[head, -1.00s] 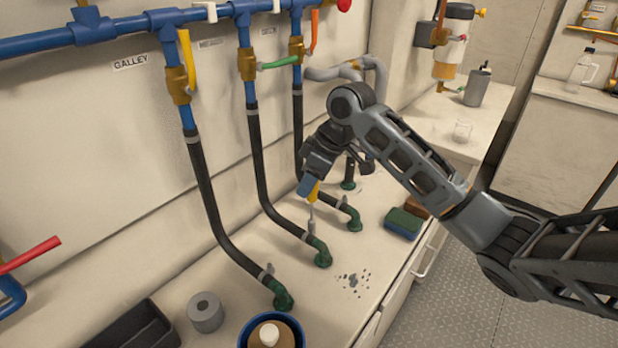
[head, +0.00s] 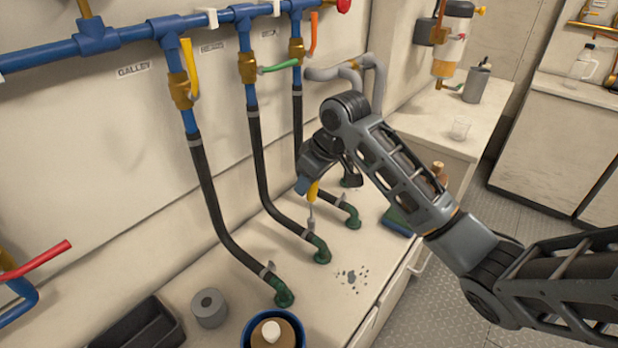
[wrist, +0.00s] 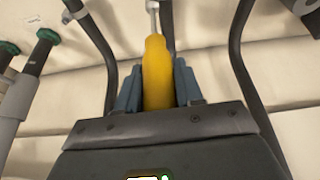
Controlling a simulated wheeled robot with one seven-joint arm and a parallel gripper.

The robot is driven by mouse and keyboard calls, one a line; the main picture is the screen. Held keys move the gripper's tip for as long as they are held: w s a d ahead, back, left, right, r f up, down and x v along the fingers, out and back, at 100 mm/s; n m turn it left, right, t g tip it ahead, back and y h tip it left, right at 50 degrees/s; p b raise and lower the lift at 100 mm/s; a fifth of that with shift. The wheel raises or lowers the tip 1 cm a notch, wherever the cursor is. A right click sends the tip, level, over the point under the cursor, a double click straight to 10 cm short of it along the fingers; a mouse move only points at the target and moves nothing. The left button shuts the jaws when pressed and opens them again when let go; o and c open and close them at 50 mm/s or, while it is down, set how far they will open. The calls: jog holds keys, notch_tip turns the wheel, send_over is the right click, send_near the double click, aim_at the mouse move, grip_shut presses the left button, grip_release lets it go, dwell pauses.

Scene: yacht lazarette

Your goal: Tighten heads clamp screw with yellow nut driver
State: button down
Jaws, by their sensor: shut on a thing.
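My gripper (head: 307,187) is shut on the yellow nut driver (head: 313,193), its two blue-grey fingers on either side of the handle. In the wrist view the yellow handle (wrist: 156,78) sits between the fingers, with the metal shaft pointing away. In the head view the shaft points down to the lower end of the middle black hose (head: 262,180), by its clamp (head: 307,233) above a green elbow (head: 321,250). I cannot tell whether the tip sits on the clamp screw. The label above the middle hose is too blurred to read with certainty.
The galley hose (head: 207,190) stands left and another black hose (head: 297,125) behind. A grey roll (head: 209,308), a black tray (head: 140,328) and a blue-rimmed container (head: 248,330) are at the front. A sponge (head: 394,222) lies partly behind my arm. Dark specks (head: 351,277) mark the bench.

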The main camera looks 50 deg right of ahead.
jog(key=shift+a+m+p, duration=0.2)
jog(key=shift+m+p, duration=0.4)
jog(key=shift+m, duration=0.1)
jog(key=shift+a+m+h, duration=0.1)
jog(key=shift+m+h, duration=0.3)
jog(key=m+h, duration=0.1)
jog(key=m, duration=0.1)
jog(key=shift+f+m, duration=0.1)
jog(key=shift+m, duration=0.3)
jog(key=shift+m+g+h, duration=0.4)
jog(key=shift+m+g, duration=0.1)
jog(key=shift+m, duration=0.6)
jog(key=shift+w+m, duration=0.1)
jog(key=shift+m, duration=0.7)
jog(key=m+g, duration=0.1)
jog(key=m, duration=0.1)
jog(key=m+g+h, duration=0.1)
jog(key=m, duration=0.2)
jog(key=shift+h, duration=0.3)
